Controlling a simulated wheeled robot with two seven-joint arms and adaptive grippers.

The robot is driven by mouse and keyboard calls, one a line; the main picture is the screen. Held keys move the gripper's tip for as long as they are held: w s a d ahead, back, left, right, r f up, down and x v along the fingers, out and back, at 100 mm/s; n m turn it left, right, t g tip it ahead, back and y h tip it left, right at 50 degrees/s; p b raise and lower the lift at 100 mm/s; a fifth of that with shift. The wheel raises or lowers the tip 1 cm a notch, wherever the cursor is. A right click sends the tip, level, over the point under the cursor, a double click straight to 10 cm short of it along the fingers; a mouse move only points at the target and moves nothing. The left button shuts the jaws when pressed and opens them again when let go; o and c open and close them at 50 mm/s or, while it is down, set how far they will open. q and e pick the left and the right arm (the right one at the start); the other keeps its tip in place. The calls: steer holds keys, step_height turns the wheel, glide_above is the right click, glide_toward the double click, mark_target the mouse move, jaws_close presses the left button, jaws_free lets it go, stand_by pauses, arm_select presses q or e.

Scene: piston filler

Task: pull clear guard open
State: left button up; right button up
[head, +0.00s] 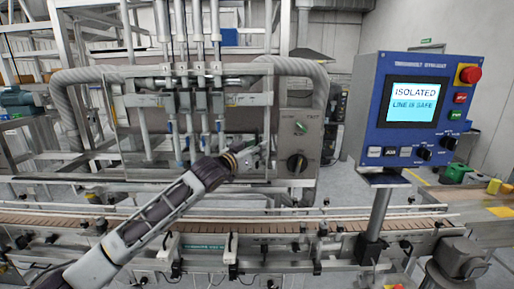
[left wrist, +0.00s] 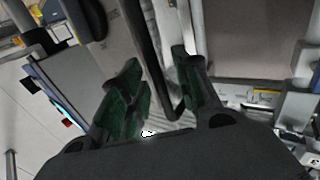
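My left arm comes in from the lower left in the head view, and its gripper (head: 250,157) is at the lower right of the filler frame, left of the black rotary knob. In the left wrist view the gripper (left wrist: 158,95) is open, with its two green-padded fingers apart. A dark bent bar (left wrist: 147,45), which looks like a handle, shows between the fingers; I cannot tell whether either finger touches it. The clear guard is hard to make out in front of the filling nozzles (head: 200,105). My right gripper is in neither view.
A blue control panel (head: 369,140) on a post stands at the right, its screen (head: 414,103) reading "ISOLATED, LINE IS SAFE". A conveyor (head: 300,226) runs across below the filler. A grey box with a black knob (head: 297,163) is just right of my gripper.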

arm_select(q)
steer(key=shift+w+d, duration=0.2)
steer(key=shift+w, duration=0.05)
steer(key=shift+c, duration=0.5)
jaws_close()
